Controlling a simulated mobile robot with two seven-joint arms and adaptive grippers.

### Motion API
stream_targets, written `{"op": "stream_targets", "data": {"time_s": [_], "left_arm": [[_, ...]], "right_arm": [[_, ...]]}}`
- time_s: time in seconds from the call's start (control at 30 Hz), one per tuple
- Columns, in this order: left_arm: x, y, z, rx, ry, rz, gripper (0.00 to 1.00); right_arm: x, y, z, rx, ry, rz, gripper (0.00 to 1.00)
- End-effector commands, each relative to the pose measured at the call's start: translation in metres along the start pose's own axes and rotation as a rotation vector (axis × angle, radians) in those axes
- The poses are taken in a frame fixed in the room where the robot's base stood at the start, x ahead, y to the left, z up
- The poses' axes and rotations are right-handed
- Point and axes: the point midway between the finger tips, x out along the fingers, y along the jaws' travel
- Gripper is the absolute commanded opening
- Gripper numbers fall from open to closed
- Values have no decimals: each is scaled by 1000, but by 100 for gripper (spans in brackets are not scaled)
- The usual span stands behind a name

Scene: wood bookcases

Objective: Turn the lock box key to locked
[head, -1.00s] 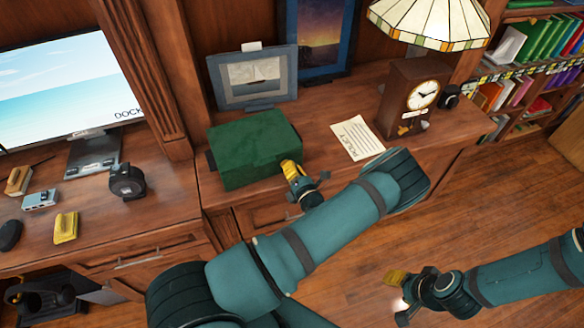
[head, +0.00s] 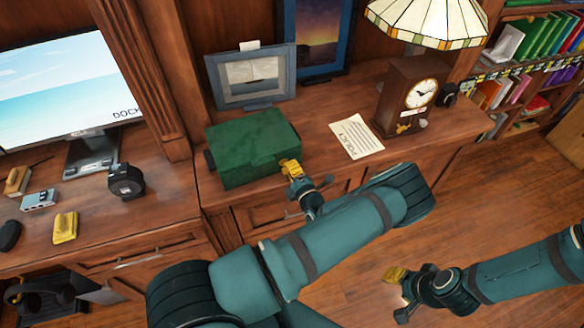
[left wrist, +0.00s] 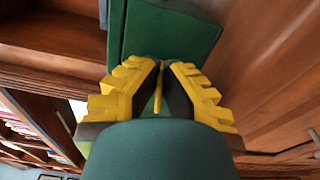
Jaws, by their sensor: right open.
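The green lock box (head: 250,150) sits on the wooden desk, left of the paper. It also shows at the top of the left wrist view (left wrist: 178,32). My left gripper (head: 290,168) is at the box's right front side. In the left wrist view its yellow fingers (left wrist: 160,72) are close together around a thin gold piece, which looks like the key (left wrist: 158,92). The key's angle and any lock marks are hidden. My right gripper (head: 396,282) is open and empty, low over the floor, away from the desk.
A policy paper (head: 357,137), a clock (head: 414,95) and a lamp (head: 425,22) stand right of the box. A framed boat picture (head: 251,77) stands behind it. A monitor (head: 62,90) and small items including a yellow block (head: 65,228) are at left.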

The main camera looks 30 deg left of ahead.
Motion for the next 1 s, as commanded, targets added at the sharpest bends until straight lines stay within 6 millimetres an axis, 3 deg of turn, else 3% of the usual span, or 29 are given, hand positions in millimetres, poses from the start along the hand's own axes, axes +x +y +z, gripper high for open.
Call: {"op": "stream_targets", "data": {"time_s": [0.4, 0.97, 1.0], "left_arm": [[0, -2, -1, 107, 2, -2, 0], [0, -3, -2, 131, 3, -2, 0], [0, -2, -2, 131, 3, -2, 11]], "right_arm": [[0, 0, 0, 0, 0, 0, 47], [0, 0, 0, 0, 0, 0, 47], [0, 0, 0, 0, 0, 0, 47]]}}
